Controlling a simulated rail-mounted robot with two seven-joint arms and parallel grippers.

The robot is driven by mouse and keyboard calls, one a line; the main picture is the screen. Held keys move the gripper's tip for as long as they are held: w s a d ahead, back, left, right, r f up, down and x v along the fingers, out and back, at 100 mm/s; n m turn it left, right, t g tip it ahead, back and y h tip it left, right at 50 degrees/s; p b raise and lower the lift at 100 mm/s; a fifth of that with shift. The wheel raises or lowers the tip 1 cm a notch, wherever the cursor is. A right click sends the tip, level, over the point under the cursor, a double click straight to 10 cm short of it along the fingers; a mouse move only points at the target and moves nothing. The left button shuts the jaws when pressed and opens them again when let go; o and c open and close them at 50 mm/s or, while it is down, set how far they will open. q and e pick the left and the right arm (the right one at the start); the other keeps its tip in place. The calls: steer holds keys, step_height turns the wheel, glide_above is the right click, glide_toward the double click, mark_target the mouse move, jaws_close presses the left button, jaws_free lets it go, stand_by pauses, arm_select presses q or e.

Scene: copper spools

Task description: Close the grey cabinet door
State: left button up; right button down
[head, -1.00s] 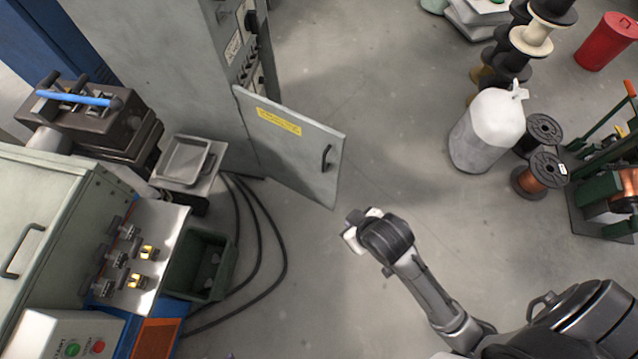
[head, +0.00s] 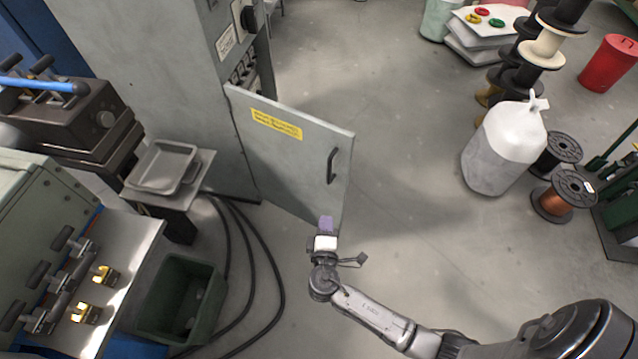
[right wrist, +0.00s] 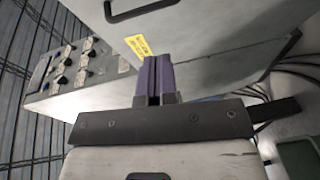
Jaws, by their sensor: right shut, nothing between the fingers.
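The grey cabinet door (head: 290,160) stands open, swung out from the grey cabinet (head: 160,80). It has a yellow label (head: 276,124) and a dark handle (head: 332,166) near its free edge. My right gripper (head: 327,222) is at the door's lower free corner, below the handle, with its purple fingers shut and empty. In the right wrist view the shut fingers (right wrist: 154,78) point toward the door (right wrist: 205,45), with the handle (right wrist: 140,8) at the top. I cannot tell whether they touch the door. My left gripper is not in view.
A small metal tray (head: 166,167) on a stand and a green bin (head: 180,300) are left of the door. Black cables (head: 270,270) lie on the floor below it. A white sack (head: 503,148) and spools (head: 562,197) stand at right. Floor right of the door is clear.

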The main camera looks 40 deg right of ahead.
steer(key=w+d+r+n+t+y+b, duration=0.1)
steer(key=w+d+n+t+b, duration=0.1)
steer(key=w+d, duration=0.6)
steer(key=shift+w+r+b, duration=0.2)
steer(key=shift+w+b, duration=0.3)
steer(key=shift+w, duration=0.65)
steer(key=shift+d, duration=0.1)
steer(key=shift+d, duration=0.1)
